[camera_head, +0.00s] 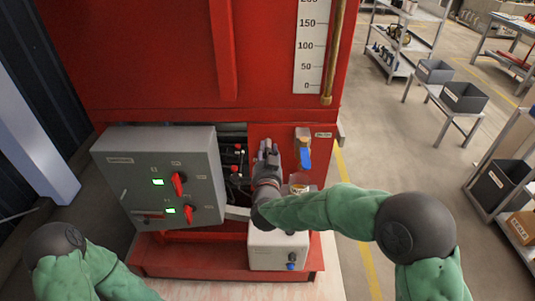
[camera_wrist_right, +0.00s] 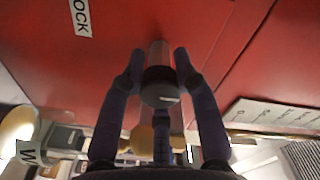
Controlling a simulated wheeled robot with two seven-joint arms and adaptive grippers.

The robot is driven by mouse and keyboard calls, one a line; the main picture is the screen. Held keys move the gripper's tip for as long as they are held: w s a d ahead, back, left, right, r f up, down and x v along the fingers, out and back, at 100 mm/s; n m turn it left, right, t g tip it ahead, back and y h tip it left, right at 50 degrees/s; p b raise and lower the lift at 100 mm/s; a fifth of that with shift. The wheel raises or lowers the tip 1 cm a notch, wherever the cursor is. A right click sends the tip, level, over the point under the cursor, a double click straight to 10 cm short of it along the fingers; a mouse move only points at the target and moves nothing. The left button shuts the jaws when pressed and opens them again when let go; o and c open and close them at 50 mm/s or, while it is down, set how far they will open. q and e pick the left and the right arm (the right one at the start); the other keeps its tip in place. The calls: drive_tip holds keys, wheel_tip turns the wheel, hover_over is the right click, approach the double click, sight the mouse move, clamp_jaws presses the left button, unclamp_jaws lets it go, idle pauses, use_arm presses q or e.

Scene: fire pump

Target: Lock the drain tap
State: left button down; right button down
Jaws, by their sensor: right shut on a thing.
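A tap with a brass body (camera_head: 302,134) and a blue handle (camera_head: 305,158) is on the red tank's front, just right of my right gripper (camera_head: 268,150); I take it for the drain tap. The blue handle hangs down. In the right wrist view, my right gripper (camera_wrist_right: 158,62) has its two dark fingers closed on the sides of a grey cylindrical piece with a black collar (camera_wrist_right: 160,85). The piece is in front of the red panel; I cannot tell whether it is fixed there. A label (camera_wrist_right: 81,17) ending in "OCK" is nearby. My left gripper is out of view.
A grey control box (camera_head: 160,180) with red switches and green displays stands left of my right gripper. A white box (camera_head: 278,248) with a small blue-handled tap (camera_head: 291,262) is below my right forearm. Open floor lies to the right, before shelves and bins.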

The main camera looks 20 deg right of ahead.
drive_tip(key=shift+d+r, duration=0.15)
drive_tip(key=shift+r, duration=0.1)
drive_tip(key=c, duration=1)
unclamp_jaws()
drive_tip(key=shift+o, duration=0.5)
drive_tip(key=shift+f, duration=0.1)
drive_tip(key=v, duration=1.2)
